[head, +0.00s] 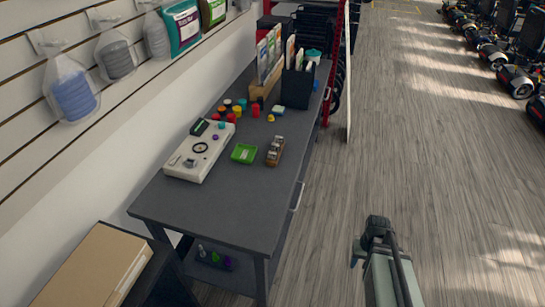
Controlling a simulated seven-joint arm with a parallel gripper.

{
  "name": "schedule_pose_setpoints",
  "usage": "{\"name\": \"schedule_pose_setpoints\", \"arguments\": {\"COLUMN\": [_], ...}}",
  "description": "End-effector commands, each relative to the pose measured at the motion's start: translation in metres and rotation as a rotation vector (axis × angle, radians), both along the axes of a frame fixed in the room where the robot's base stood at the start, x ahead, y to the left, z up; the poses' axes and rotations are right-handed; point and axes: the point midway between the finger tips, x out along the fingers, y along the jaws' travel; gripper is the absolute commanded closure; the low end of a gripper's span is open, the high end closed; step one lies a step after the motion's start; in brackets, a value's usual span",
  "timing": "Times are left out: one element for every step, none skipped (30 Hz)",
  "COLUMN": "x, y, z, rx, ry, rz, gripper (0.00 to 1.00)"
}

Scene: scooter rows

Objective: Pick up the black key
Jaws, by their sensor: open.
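I cannot make out a black key for certain at this size. On the grey table (225,205), a white box-like device (189,163) carries a small black ring-shaped part (200,148) and other small parts. A small dark item (199,127) with some green lies at its far end. A green tray (243,153) and a brown block with metallic pieces (275,150) lie to the right of the device. My gripper (373,232) is open, off the table's right side above the floor, well apart from these things. Its fingertips show only small.
Several coloured caps (232,108) stand behind the device. A black holder (296,84) with papers stands at the table's far end. A cardboard box (97,268) is at lower left. The table's near half is bare. Open wooden floor (420,160) lies to the right.

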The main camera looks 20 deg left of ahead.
Motion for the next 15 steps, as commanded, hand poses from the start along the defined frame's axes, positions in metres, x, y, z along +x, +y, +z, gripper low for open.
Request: {"name": "schedule_pose_setpoints", "arguments": {"x": [0.019,0.028,0.040,0.049,0.059,0.071,0.081,0.091,0.104,0.113,0.123,0.136,0.146,0.155,0.168], "y": [0.006,0.009,0.015,0.019,0.024,0.031,0.037,0.044,0.054,0.062,0.071,0.083,0.093,0.104,0.119], "z": [0.010,0.017,0.024,0.031,0.037,0.045,0.052,0.058,0.067,0.074,0.082,0.091,0.099,0.107,0.118], "rx": [0.003,0.004,0.006,0.008,0.009,0.011,0.014,0.015,0.017,0.019,0.022,0.024,0.027,0.029,0.032], "ry": [-0.021,-0.031,-0.042,-0.051,-0.059,-0.069,-0.074,-0.081,-0.089,-0.092,-0.097,-0.101,-0.104,-0.107,-0.108], "rz": [0.028,0.046,0.074,0.095,0.120,0.155,0.184,0.215,0.259,0.293,0.331,0.383,0.423,0.466,0.524], "gripper": [0.51,0.51,0.51,0.51,0.51,0.51,0.51,0.51,0.51,0.51,0.51,0.51,0.51,0.51,0.51]}}
